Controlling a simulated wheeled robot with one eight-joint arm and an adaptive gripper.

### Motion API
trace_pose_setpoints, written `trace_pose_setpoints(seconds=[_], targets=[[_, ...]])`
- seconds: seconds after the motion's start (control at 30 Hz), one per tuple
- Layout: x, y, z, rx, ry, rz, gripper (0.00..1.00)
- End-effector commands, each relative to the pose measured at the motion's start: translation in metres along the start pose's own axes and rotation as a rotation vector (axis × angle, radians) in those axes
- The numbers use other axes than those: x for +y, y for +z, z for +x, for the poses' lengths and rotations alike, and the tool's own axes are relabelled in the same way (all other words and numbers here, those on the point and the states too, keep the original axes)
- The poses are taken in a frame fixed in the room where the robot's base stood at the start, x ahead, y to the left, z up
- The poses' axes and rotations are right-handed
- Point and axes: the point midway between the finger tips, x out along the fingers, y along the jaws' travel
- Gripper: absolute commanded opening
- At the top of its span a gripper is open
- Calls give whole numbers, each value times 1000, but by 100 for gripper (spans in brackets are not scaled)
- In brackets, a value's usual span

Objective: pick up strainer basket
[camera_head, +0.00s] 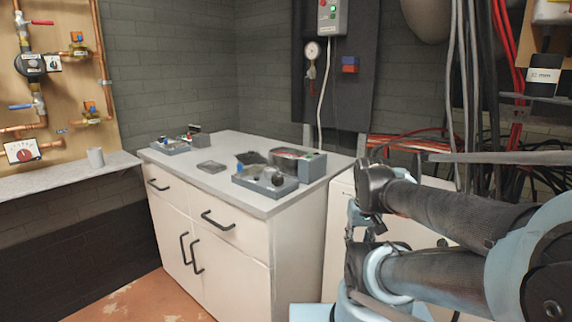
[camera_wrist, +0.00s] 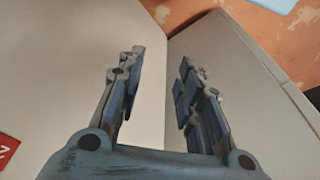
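No item in the head view can be made out for sure as the strainer basket. Several small items stand on the white cabinet's grey top (camera_head: 230,196): a grey tray with fittings (camera_head: 264,181), a dark mesh-like piece (camera_head: 251,157), a dark open-topped box (camera_head: 297,160) and a flat grey piece (camera_head: 211,167). My gripper shows in the wrist view (camera_wrist: 160,85), its two fingers apart with nothing between them. Pale flat panels lie beyond the fingers. In the head view my folded arm is at the right, away from the items, and the fingertips cannot be made out.
Another tray with fittings (camera_head: 180,143) sits at the cabinet's back left. Red and grey cables (camera_head: 410,141) hang behind my arm. A gauge (camera_head: 312,51) is on the back wall. Floor (camera_head: 140,299) shows at lower left.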

Motion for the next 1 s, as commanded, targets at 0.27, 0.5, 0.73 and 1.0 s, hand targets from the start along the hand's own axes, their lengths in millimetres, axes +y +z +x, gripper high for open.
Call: trace_pose_setpoints(seconds=[0.27, 0.5, 0.73, 1.0], targets=[[-3, -5, -21, 6, -3, -51, 37], [-17, -66, -82, -22, -17, -290, 37], [-43, -137, -141, -52, -37, -570, 37], [-86, -220, -197, -83, -67, -896, 37]])
